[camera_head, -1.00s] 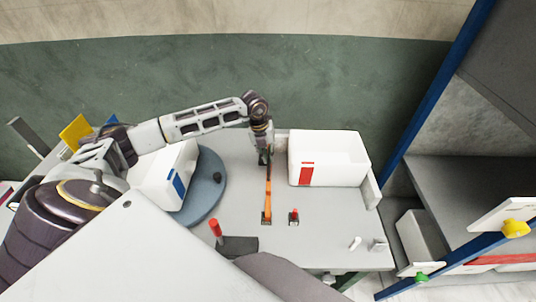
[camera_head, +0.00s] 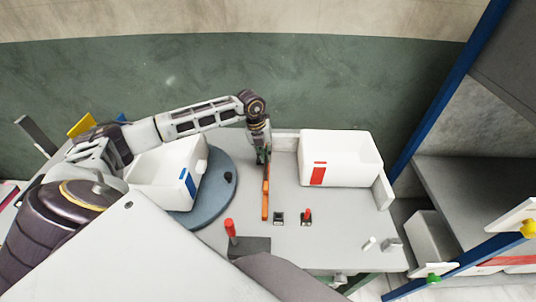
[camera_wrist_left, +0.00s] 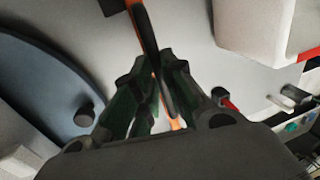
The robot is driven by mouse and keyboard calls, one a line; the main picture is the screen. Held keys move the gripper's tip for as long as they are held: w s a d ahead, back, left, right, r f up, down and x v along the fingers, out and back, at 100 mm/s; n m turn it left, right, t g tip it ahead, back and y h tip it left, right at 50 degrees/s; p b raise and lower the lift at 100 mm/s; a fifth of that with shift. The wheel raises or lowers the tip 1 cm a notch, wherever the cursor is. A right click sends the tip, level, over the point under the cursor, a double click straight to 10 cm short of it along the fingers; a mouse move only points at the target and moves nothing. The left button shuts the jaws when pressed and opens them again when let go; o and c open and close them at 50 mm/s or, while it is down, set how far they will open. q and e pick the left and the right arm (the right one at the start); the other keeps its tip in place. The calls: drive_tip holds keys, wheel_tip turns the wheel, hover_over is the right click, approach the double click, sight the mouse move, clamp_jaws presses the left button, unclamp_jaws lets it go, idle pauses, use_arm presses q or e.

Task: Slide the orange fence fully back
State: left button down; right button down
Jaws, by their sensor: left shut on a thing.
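The orange fence (camera_head: 265,198) is a narrow upright strip on the grey worktable, between the round blue-grey turntable and the right white box. My left gripper (camera_head: 262,155) is at its far end, shut on it; the fingers hide that end. In the left wrist view the fence (camera_wrist_left: 138,18) runs between the green fingers of the gripper (camera_wrist_left: 158,68). The fence's near end lies just left of a small dark bracket (camera_head: 279,218), apart from it. My right gripper is not in view.
A red-marked white box (camera_head: 350,165) stands right of the fence. A blue-marked white box (camera_head: 165,170) sits on the turntable (camera_head: 223,195) to the left. A red pin (camera_head: 307,214) and a red-topped lever (camera_head: 230,230) stand near the front. The worktable (camera_head: 330,230) is otherwise fairly clear.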

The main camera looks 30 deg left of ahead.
use_arm(q)
drive_tip(key=shift+s+a, duration=0.35)
drive_tip(key=shift+a, duration=0.3)
drive_tip(key=shift+s+a, duration=0.35)
drive_tip(key=shift+a, duration=0.25)
drive_tip(key=c, duration=1.5)
unclamp_jaws()
drive_tip(key=shift+s+a, duration=0.15)
drive_tip(key=r, duration=0.4)
drive_tip(key=a+r, duration=0.1)
drive_tip(key=r, duration=0.3)
drive_tip(key=s+a+r, duration=0.1)
drive_tip(key=r, duration=0.2)
drive_tip(key=shift+s+r, duration=0.1)
drive_tip(key=shift+r, duration=0.3)
